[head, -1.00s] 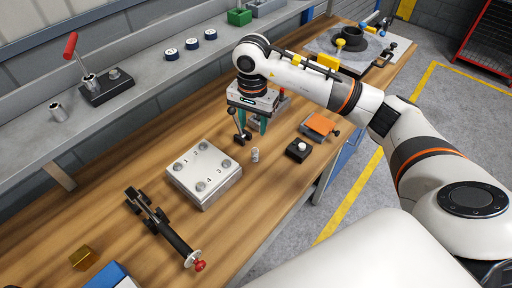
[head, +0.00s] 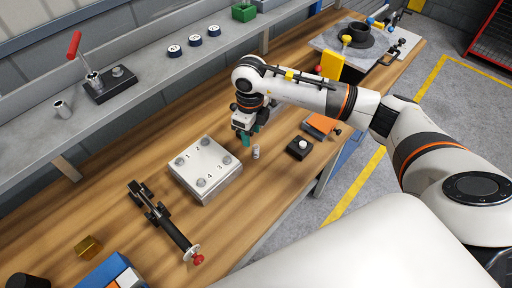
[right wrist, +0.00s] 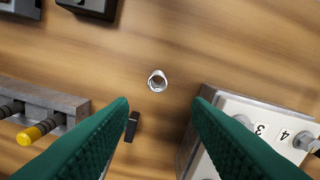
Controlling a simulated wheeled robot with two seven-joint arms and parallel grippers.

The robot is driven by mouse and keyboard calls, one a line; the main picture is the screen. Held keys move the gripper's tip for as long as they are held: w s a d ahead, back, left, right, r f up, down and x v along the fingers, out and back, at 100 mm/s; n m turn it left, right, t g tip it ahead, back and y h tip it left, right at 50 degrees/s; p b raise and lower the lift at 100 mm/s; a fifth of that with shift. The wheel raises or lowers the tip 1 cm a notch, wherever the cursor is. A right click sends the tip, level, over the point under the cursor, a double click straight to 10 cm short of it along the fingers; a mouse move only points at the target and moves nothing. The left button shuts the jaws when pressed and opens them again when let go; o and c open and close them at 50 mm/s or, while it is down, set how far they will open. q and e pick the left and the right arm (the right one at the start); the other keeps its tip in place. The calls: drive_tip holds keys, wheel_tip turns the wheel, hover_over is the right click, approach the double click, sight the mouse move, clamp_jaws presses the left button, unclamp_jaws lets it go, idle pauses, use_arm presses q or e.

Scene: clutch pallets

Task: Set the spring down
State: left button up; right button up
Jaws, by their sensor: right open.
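A small silver hollow cylinder (head: 256,152), which may be the spring, stands on the wooden bench right of the numbered metal block (head: 222,188). Its coils are too small to make out. It also shows in the right wrist view (right wrist: 157,82), with its open end up. My right gripper (head: 247,138) is just beyond it in the head view, low over the bench. In the right wrist view its green fingers (right wrist: 160,112) are spread wide, with nothing held, and the cylinder is clear of both. My left gripper is out of view.
A black block with a white knob (head: 299,148) and an orange-topped block (head: 320,125) stand to the right. A black toggle clamp (head: 162,222) lies in front. In the right wrist view a grey block with a yellow-tipped pin (right wrist: 40,128) is at the left.

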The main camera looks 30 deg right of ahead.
sight(256, 147)
drive_tip(key=shift+f, duration=0.95)
drive_tip(key=shift+s+d+f+p, duration=0.2)
drive_tip(key=shift+f+p, duration=0.4)
drive_tip(key=shift+p, duration=0.15)
drive_tip(key=f, duration=0.1)
drive_tip(key=f+p, duration=0.1)
drive_tip(key=f, duration=0.1)
drive_tip(key=shift+s+d+f+p, duration=0.25)
drive_tip(key=shift+s+f+p, duration=0.05)
drive_tip(key=shift+p, duration=0.05)
drive_tip(key=shift+f, duration=0.4)
clamp_jaws()
